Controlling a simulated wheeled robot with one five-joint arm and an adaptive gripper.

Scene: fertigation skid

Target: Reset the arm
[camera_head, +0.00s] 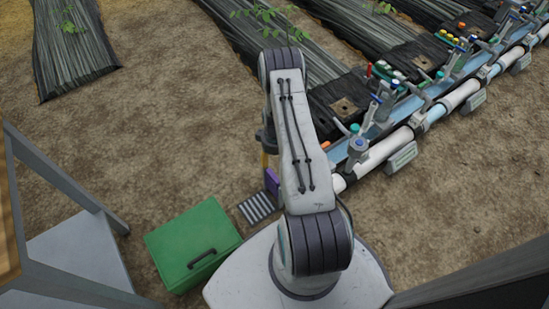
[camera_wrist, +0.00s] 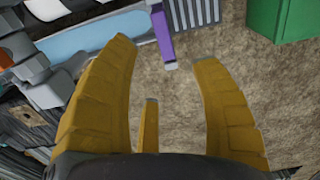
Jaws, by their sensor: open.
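My arm (camera_head: 300,140) rises from my base in the head view, bends at its top joint, and its lower end is mostly hidden behind the upper link. My gripper (camera_wrist: 158,50) shows in the wrist view with its yellow fingers spread wide and nothing held between them. It points down toward bare soil. A narrow purple piece with a pale end (camera_wrist: 160,35) appears beyond and between the fingertips, apart from them. A purple piece also shows in the head view (camera_head: 272,181), beside the arm's left edge; what it belongs to is unclear.
A green box (camera_head: 194,245) stands left of my base, beside a slatted grate (camera_head: 256,208). A pipe line with valves (camera_head: 410,130) runs along the right. A grey-framed table (camera_head: 75,250) is at left. Bare soil (camera_head: 150,130) lies open at upper left.

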